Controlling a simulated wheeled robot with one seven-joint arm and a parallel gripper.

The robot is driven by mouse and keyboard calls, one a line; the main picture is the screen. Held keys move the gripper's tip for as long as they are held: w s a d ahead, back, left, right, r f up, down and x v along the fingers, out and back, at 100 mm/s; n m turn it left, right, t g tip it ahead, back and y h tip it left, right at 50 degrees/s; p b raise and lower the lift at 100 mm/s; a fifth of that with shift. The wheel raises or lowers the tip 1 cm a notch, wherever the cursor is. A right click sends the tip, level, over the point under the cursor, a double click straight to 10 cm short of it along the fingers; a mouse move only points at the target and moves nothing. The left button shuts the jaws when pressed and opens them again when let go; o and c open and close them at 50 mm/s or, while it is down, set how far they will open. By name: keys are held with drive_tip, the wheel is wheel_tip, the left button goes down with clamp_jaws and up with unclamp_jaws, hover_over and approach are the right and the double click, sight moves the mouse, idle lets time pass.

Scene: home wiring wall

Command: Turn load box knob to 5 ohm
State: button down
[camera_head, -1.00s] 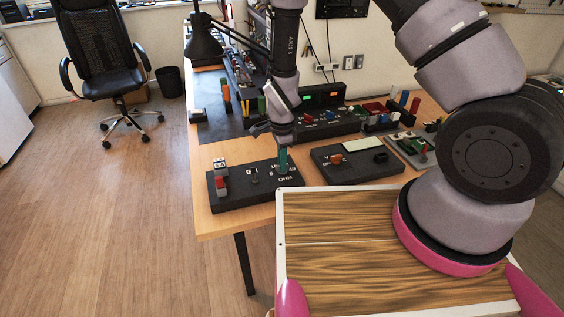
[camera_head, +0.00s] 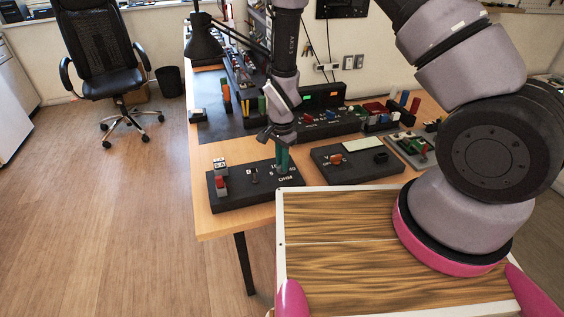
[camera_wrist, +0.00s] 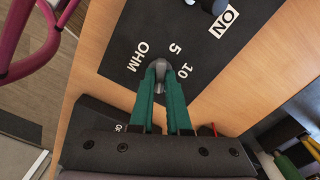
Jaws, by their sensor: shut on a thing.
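The load box (camera_head: 235,197) is a flat black box at the table's front left edge, with white OHM lettering and numbers. In the wrist view its top (camera_wrist: 180,25) shows "OHM", "5" and "10". My gripper (camera_head: 283,168) points down over the box's right part. In the wrist view its teal fingers (camera_wrist: 162,82) are shut on the grey knob (camera_wrist: 160,67), close to the "5" and "10" marks. The fingers cover part of the knob, and I cannot tell which mark it points at. In the head view the fingers hide the knob.
A red switch (camera_head: 221,183) and a small dark knob (camera_head: 255,177) stand on the box's left part. Another black box (camera_head: 355,166) lies to the right. A black desk lamp (camera_head: 203,42) and a longer black unit (camera_head: 320,125) stand behind.

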drive_tip(key=n, duration=1.5)
drive_tip(key=shift+n, duration=0.3)
drive_tip(key=n, duration=0.3)
drive_tip(key=shift+n, duration=0.3)
drive_tip(key=n, duration=0.3)
drive_tip(key=shift+n, duration=0.3)
drive_tip(key=n, duration=0.3)
drive_tip(key=shift+n, duration=2.2)
